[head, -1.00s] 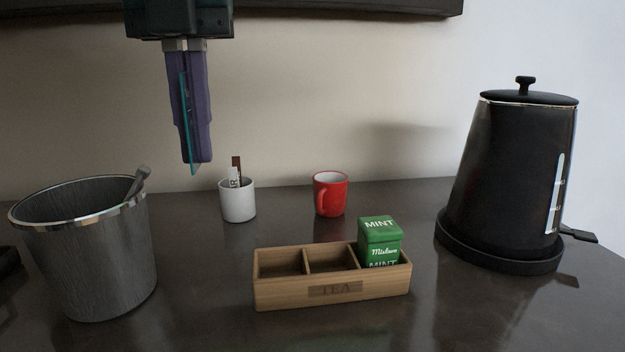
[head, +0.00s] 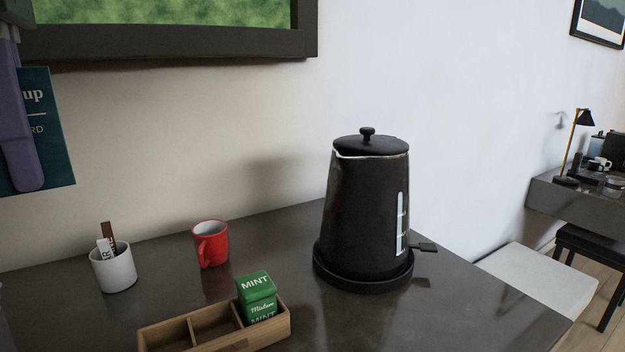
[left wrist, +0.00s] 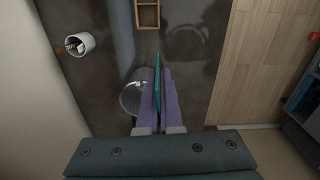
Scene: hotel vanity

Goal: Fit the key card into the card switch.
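My left gripper (head: 28,182) is at the left edge of the head view, raised above the counter and partly cut off. It is shut on the key card (head: 58,130), a teal card with pale lettering whose face shows here. In the left wrist view the card (left wrist: 157,72) appears nearly edge-on between the purple fingers of the gripper (left wrist: 163,80). I cannot make out the card switch in either view. My right gripper is not in view.
A black kettle (head: 362,215), red mug (head: 211,243), white cup (head: 113,272) and wooden tea box (head: 170,338) with a green mint tin (head: 257,295) stand on the dark counter (head: 460,300). A bucket (left wrist: 130,98) lies below the left gripper. A desk (head: 575,195) stands far right.

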